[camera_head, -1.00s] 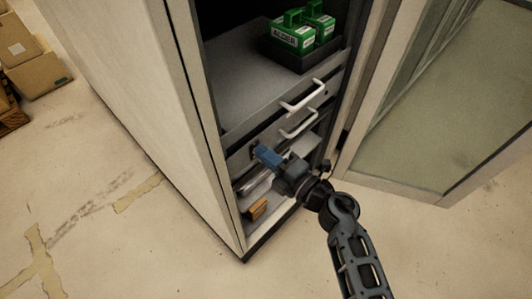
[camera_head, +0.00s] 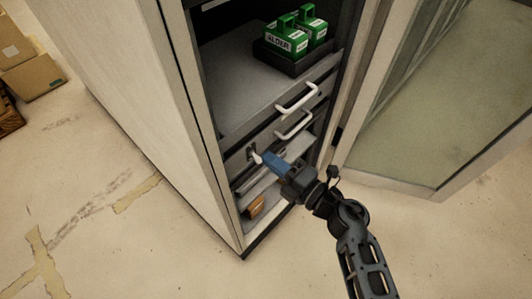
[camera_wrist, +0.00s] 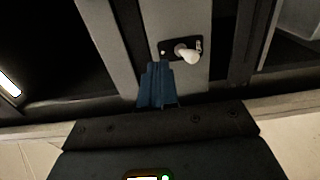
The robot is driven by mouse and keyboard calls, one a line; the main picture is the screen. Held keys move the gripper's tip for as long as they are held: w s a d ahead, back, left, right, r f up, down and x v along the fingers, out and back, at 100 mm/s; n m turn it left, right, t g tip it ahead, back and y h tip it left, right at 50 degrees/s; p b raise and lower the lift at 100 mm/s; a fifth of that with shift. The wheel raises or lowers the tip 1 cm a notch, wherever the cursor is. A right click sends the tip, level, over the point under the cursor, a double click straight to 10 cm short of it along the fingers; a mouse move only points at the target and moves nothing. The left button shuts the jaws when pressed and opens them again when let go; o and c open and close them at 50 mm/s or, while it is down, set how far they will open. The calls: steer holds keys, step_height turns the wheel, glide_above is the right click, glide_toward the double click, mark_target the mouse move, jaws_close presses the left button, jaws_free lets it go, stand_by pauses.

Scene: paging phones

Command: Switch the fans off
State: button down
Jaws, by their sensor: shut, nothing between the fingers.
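A toggle switch with a white lever on a small dark plate (camera_head: 250,153) is on the cabinet's grey front panel, left of the lower drawer handle. In the wrist view the white lever (camera_wrist: 187,53) shows clearly at the top, uncovered. I cannot tell whether it is on or off. My gripper (camera_head: 266,158) has blue fingers, shut and empty. Its tips are just right of the lever in the head view. In the wrist view the fingertips (camera_wrist: 157,68) are below and left of the lever, with a small gap in the picture. No fans are visible.
The cabinet's door (camera_head: 440,100) stands open at the right. Two white handles (camera_head: 297,98) are on the drawer fronts. Green boxes (camera_head: 287,38) sit in a dark tray on the shelf above. An orange-brown block (camera_head: 254,207) lies on the bottom shelf.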

steer(key=p+v, duration=0.1)
steer(key=v, duration=0.3)
steer(key=shift+s+d, duration=0.15)
steer(key=shift+s, duration=0.1)
stand_by(0.4)
steer(key=s+d+r+m+t+h, duration=0.35)
steer(key=s+d+m, duration=0.4)
steer(key=s, duration=0.25)
steer(key=s+d+r+m+t+h, duration=0.35)
steer(key=s+d+m, duration=0.25)
steer(key=s+m, duration=0.3)
steer(key=s+d+r+m+g+h, duration=0.1)
steer(key=s+d+r+m+h, duration=0.2)
steer(key=s+m, duration=0.3)
steer(key=s+d+r+m+g+h, duration=0.2)
steer(key=s+r+m, duration=0.4)
steer(key=s, duration=0.3)
steer(key=shift+s+d+h, duration=0.35)
steer(key=shift+d+h, duration=0.2)
steer(key=shift+h, duration=0.55)
steer(key=c, duration=1.8)
jaws_free()
steer(key=shift+r, duration=0.1)
